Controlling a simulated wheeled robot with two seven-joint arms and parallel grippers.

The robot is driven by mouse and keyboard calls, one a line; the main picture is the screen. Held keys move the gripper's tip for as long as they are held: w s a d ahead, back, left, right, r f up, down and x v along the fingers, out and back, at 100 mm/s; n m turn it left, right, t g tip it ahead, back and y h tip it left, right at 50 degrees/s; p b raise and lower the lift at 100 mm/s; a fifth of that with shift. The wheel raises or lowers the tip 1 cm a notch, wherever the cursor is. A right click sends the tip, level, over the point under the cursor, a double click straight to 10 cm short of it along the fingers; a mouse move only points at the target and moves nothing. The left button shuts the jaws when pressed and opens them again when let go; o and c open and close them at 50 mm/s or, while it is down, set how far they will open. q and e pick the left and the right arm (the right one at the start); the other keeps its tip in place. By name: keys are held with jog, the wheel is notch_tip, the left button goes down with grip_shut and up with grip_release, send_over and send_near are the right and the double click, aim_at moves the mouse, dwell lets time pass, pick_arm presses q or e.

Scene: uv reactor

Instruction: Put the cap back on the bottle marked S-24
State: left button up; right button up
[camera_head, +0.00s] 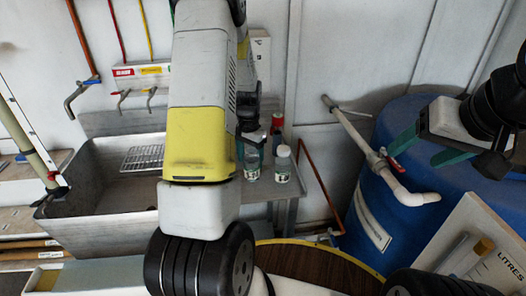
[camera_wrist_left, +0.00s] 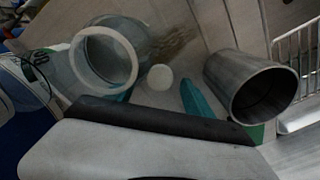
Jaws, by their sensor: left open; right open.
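In the head view a clear bottle (camera_head: 252,166) and a white-topped bottle (camera_head: 283,168) stand side by side on the shelf by the sink. Their markings are too small to read. My left gripper (camera_head: 251,141) is at the clear bottle, partly hidden by my arm. In the left wrist view a clear open-mouthed vessel (camera_wrist_left: 106,56) is at left, and a small white disc, likely the cap (camera_wrist_left: 160,77), appears between the open teal fingers; contact cannot be told. My right gripper (camera_head: 428,149) is open and empty before the blue barrel.
A red-topped bottle (camera_head: 277,124) stands behind. A grey metal cup (camera_wrist_left: 250,86) is close to the left gripper's finger. The steel sink (camera_head: 100,190) is left, the blue barrel (camera_head: 372,190) right, with a white pipe (camera_head: 385,172). A LITRES board (camera_head: 480,245) is lower right.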

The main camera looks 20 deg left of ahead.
pick_arm(q)
grip_shut()
jog(key=shift+r, duration=0.1)
notch_tip(320, 180, up, 18)
dwell(0.7)
